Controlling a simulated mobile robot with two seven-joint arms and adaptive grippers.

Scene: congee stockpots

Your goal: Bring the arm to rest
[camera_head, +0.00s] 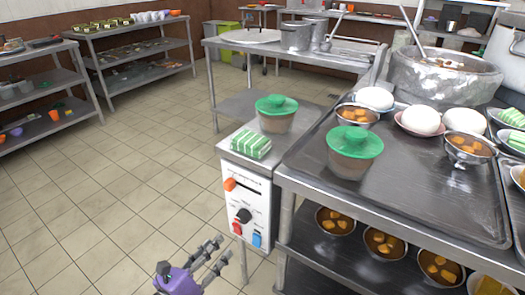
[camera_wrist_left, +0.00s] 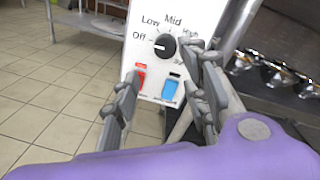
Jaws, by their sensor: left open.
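My left gripper (camera_head: 220,250) is low in the head view, in front of the white control panel (camera_head: 262,200) of a small metal stand. Its fingers are spread apart with nothing between them. In the left wrist view my left gripper (camera_wrist_left: 172,72) has the panel (camera_wrist_left: 195,14) beyond its open fingers. A black dial (camera_wrist_left: 165,46) marked Off, Low, Mid and High shows between them, with a red switch (camera_wrist_left: 140,80) and a blue switch (camera_wrist_left: 170,88) below. I cannot tell whether the fingers touch the panel. My right gripper is in neither view.
A green-lidded container (camera_head: 277,116) and a green-striped cloth (camera_head: 250,143) sit on the stand. To its right, a metal table (camera_head: 420,190) holds another lidded container (camera_head: 352,154), bowls and a large pot (camera_head: 445,78). Tiled floor (camera_head: 130,180) at left is clear.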

